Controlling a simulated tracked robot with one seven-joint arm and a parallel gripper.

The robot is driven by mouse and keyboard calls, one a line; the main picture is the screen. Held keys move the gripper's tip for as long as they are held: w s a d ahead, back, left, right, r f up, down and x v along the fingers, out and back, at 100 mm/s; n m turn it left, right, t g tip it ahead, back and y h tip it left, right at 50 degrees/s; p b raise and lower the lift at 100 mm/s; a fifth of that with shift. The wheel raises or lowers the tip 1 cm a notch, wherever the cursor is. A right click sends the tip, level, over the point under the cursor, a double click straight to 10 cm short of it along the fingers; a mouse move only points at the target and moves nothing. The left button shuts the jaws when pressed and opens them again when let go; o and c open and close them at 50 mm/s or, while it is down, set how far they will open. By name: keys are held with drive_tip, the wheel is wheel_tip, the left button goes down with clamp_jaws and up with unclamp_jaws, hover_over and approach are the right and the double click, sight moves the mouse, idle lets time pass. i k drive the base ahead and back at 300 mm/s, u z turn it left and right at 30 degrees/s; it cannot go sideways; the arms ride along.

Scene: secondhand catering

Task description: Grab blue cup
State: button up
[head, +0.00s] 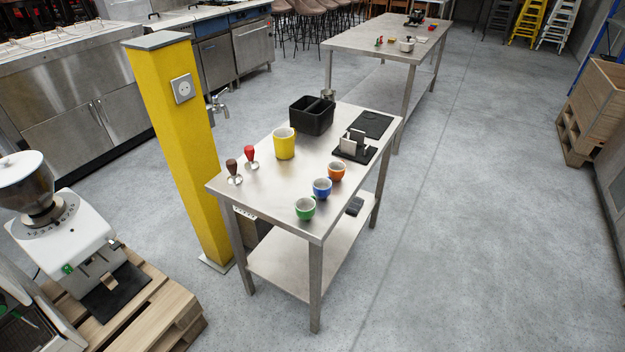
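A small blue cup (322,188) with a pale inside stands upright near the right edge of the steel table (262,186). It is in a row between a green cup (305,208), nearer to me, and an orange cup (336,171), farther back. The cups are close together but look apart. My gripper does not show in the head view.
A yellow container (284,143), two tampers (251,157) and a black bin (311,115) share the table. A yellow post (180,140) stands at its left. A grinder (62,235) sits on pallets at lower left. The floor (480,220) to the right is clear.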

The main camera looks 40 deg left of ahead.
sight(322, 186)
drive_tip(key=u, duration=0.4)
drive_tip(key=i, duration=0.85)
drive_tip(key=u, duration=0.7)
drive_tip(key=k, duration=0.9)
drive_tip(key=u, duration=0.2)
drive_tip(key=i, duration=0.95)
drive_tip(key=z, duration=0.1)
